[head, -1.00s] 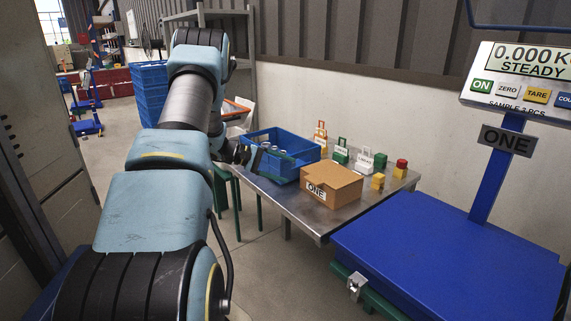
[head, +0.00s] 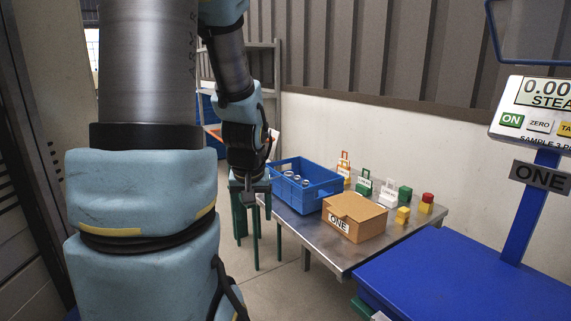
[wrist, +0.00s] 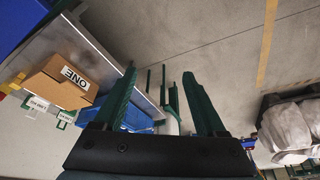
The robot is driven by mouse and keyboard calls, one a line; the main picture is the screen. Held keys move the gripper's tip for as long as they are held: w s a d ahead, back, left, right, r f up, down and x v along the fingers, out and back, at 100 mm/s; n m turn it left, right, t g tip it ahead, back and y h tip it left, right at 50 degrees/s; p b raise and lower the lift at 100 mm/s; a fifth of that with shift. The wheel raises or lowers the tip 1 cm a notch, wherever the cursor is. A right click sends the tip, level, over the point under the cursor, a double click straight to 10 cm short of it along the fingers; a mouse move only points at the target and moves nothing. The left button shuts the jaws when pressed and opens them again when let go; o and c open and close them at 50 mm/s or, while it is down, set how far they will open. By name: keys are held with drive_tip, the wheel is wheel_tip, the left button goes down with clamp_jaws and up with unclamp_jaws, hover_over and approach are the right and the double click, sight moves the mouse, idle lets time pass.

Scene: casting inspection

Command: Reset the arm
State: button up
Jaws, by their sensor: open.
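My arm rises at the left of the head view, and its forearm bends down at the crate's left. My gripper (head: 250,200) hangs with its fingers downward, left of the blue crate and apart from it. In the wrist view my gripper (wrist: 160,72) has two dark green fingers spread wide with nothing between them. Grey floor shows past the fingertips. Part of my arm hides the background at the left.
A metal table (head: 329,253) bears the blue crate (head: 318,192) with shiny parts, a brown box marked ONE (head: 362,210), coloured tags and a red-topped button (head: 427,203). A blue scale (head: 450,285) stands at the right. Floor left of the table is partly clear.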

drive_tip(key=s+m+g, duration=0.1)
drive_tip(key=s+g, duration=0.1)
drive_tip(key=s, duration=0.6)
wheel_tip(320, 180, up, 14)
drive_tip(key=p, duration=1.4)
drive_tip(key=shift+s+d+f, duration=0.25)
drive_tip(key=shift+s+d, duration=0.15)
drive_tip(key=shift+d, duration=0.05)
